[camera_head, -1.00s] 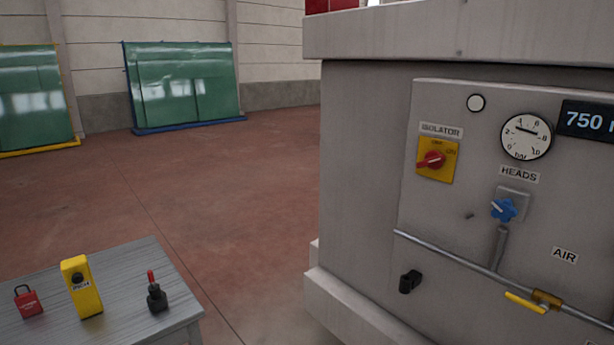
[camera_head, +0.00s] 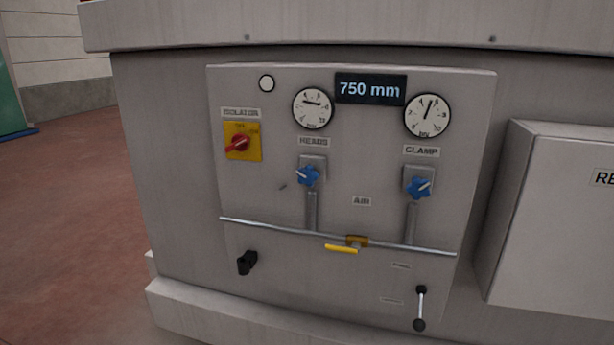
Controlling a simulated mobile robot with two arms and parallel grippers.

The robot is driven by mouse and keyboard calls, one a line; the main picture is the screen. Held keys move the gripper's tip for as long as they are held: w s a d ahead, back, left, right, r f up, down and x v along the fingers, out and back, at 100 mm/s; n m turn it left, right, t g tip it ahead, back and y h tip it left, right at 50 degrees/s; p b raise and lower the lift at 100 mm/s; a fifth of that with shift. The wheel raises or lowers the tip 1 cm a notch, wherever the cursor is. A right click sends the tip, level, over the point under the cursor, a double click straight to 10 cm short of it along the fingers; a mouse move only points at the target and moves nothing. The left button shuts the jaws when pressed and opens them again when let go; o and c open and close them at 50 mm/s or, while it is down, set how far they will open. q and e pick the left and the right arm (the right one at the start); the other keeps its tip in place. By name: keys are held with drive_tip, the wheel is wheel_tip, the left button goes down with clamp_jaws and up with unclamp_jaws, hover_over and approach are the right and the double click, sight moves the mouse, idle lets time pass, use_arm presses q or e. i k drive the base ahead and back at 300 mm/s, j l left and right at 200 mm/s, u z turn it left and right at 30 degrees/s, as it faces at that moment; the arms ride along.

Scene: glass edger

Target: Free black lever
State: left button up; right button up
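A lever (camera_head: 421,306) with a pale metal shaft and black ends hangs near vertical at the lower right of the machine's control panel (camera_head: 270,205). Two small labels, too small to read, sit to its left. A second black part (camera_head: 246,262), like a short knob or hook, sticks out at the panel's lower left. I cannot tell whether either part is locked or latched. Neither of my grippers is in view.
The panel has a red isolator switch (camera_head: 240,143) on yellow, blue HEADS (camera_head: 308,176) and CLAMP (camera_head: 418,187) knobs, gauges and a 750 mm display (camera_head: 371,89). A yellow valve handle (camera_head: 341,249) lies along the air pipe. A grey box (camera_head: 560,220) juts out right. Floor is clear left.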

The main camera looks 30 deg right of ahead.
sight(420, 324)
drive_tip(key=z, duration=1.8)
